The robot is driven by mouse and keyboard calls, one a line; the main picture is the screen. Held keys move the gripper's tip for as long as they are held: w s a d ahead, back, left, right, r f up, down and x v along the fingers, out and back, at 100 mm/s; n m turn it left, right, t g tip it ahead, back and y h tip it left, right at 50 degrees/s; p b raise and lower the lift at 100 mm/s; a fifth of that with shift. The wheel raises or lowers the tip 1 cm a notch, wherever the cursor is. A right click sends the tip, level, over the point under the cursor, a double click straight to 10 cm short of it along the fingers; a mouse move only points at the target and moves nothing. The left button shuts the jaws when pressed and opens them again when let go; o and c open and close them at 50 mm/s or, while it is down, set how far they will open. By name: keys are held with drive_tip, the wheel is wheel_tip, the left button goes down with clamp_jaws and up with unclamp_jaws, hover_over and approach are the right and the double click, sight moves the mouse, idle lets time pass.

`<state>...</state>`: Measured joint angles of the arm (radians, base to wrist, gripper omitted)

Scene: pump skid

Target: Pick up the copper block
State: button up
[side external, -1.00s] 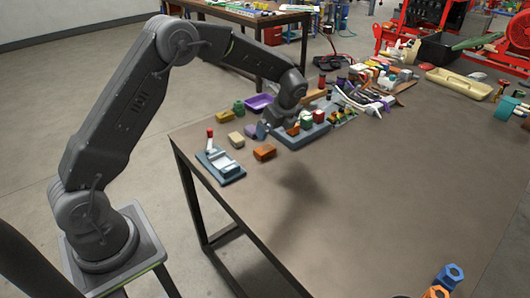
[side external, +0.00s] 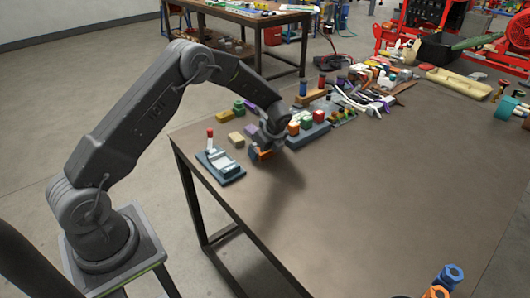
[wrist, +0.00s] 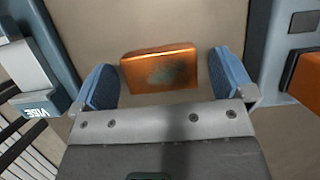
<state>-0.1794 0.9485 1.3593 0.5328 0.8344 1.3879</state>
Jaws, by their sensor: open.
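The copper block (wrist: 158,70) is an orange-brown metallic block with a dark worn patch on top. In the wrist view it lies on the table between the two blue fingers of my gripper (wrist: 165,82), with a gap on each side. In the side external view my gripper (side external: 262,154) is low over the table, and the copper block (side external: 266,155) is mostly hidden behind the fingers. My gripper is open and holds nothing.
A vise (side external: 221,165) with a red-tipped handle stands to the left; it also shows in the wrist view (wrist: 38,75). A blue-grey tray (side external: 308,136) with coloured blocks is close on the right. A tan block (side external: 236,140) lies behind. The table front (side external: 340,210) is clear.

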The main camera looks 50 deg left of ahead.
drive_tip(key=shift+c, duration=0.3)
drive_tip(key=c, duration=0.7)
drive_tip(key=shift+r, duration=0.1)
drive_tip(key=shift+c, duration=0.6)
drive_tip(key=shift+r, duration=0.1)
drive_tip(key=shift+r, duration=0.25)
wheel_tip(320, 180, up, 4)
drive_tip(key=shift+a+f, duration=0.1)
drive_tip(key=s+a+r, duration=0.6)
drive_tip(key=s+a, duration=0.2)
drive_tip(key=shift+s+d+f, duration=0.9)
drive_tip(key=shift+s, duration=0.25)
drive_tip(key=shift+s+d+f, duration=0.9)
drive_tip(key=shift+s+d, duration=0.05)
drive_tip(key=shift+s, duration=0.15)
drive_tip(key=shift+s+d+f, duration=0.9)
drive_tip(key=shift+s, duration=0.25)
